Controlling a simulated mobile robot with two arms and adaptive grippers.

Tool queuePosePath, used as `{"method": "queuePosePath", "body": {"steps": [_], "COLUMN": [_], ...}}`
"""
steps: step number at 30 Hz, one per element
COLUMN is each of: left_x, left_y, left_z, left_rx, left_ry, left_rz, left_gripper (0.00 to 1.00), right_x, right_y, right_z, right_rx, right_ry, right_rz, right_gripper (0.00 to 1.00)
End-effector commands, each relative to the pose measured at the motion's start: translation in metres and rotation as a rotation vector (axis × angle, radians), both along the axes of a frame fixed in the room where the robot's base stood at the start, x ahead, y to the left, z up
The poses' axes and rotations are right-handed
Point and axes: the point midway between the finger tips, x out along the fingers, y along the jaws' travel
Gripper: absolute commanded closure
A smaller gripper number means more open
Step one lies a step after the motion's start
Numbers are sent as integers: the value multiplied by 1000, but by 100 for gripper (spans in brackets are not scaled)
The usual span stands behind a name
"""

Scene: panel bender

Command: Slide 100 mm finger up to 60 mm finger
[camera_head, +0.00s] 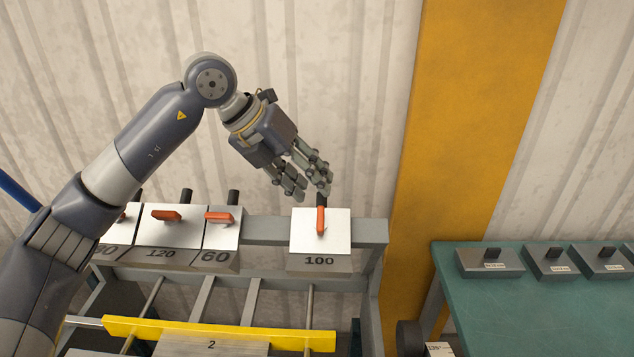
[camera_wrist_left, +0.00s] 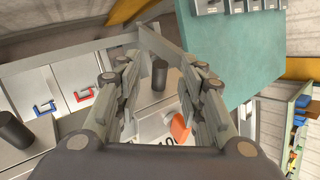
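The 100 mm finger (camera_head: 334,222), a pale block marked 100, sits on the rail at the right, its red lever (camera_head: 320,220) pointing down the picture. The 60 mm finger (camera_head: 222,231) sits to its left across a gap, its red lever sideways. My left gripper (camera_head: 311,190) is just above the 100 mm finger's black knob (camera_head: 321,199). In the left wrist view my left gripper (camera_wrist_left: 160,95) is open, with the knob (camera_wrist_left: 159,76) showing between its spread fingers. Contact cannot be told. My right gripper is not in view.
The 120 finger (camera_head: 165,228) and another finger stand left of the 60, partly behind my left arm. The grey rail (camera_head: 277,230) between the 60 and 100 is bare. A yellow bar (camera_head: 220,333) lies below. A green table (camera_head: 545,310) with blocks stands right.

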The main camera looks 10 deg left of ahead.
Motion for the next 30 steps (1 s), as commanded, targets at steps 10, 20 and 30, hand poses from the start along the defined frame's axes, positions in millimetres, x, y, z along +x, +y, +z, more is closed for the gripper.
{"method": "queuePosePath", "body": {"steps": [10,20,30], "left_x": [10,10,9], "left_y": [-15,-15,-7], "left_z": [-25,-26,-28], "left_rx": [0,0,1], "left_ry": [0,0,0], "left_rz": [-1,-1,2], "left_gripper": [64,84,100], "right_x": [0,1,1], "right_y": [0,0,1], "right_z": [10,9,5], "right_rx": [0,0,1], "right_ry": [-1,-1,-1], "right_rz": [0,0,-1], "right_gripper": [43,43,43]}}
